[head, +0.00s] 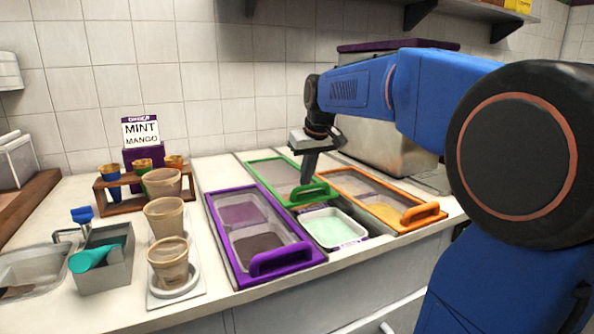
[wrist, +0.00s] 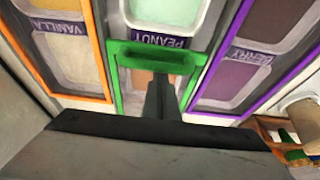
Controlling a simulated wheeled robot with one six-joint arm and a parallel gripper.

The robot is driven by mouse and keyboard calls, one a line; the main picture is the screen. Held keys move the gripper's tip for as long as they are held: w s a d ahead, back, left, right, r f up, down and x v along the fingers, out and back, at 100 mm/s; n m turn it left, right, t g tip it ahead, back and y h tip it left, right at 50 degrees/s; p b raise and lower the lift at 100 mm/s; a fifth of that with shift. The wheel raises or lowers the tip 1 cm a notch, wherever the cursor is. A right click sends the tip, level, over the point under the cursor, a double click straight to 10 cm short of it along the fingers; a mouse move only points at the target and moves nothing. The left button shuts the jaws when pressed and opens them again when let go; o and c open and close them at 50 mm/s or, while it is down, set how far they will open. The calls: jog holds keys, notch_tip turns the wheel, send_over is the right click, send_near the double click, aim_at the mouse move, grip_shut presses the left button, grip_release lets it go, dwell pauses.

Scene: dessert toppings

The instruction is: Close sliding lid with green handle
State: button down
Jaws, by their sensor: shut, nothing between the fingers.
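The sliding lid with a green frame (head: 262,172) lies in the middle of three topping bins, set back so that a front tub of pale green topping (head: 335,229) is uncovered. Its green handle (head: 309,193) is at the lid's front edge and also shows in the wrist view (wrist: 153,56). My gripper (head: 303,181) is shut and empty, pointing down just behind the handle, on the side away from the open tub. In the wrist view my gripper (wrist: 158,84) appears close to the handle; I cannot tell whether they touch.
A purple-framed lid (head: 222,235) with a purple handle lies to the left, an orange-framed lid (head: 345,188) with an orange handle to the right. Stacked cups (head: 167,262) and a cup rack (head: 115,207) stand further left. A metal unit (head: 385,140) stands behind at the right.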

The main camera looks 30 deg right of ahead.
jog(key=s, duration=2.2)
jog(key=shift+s, duration=0.4)
jog(key=shift+s+f, duration=0.1)
jog(key=shift+s, duration=0.55)
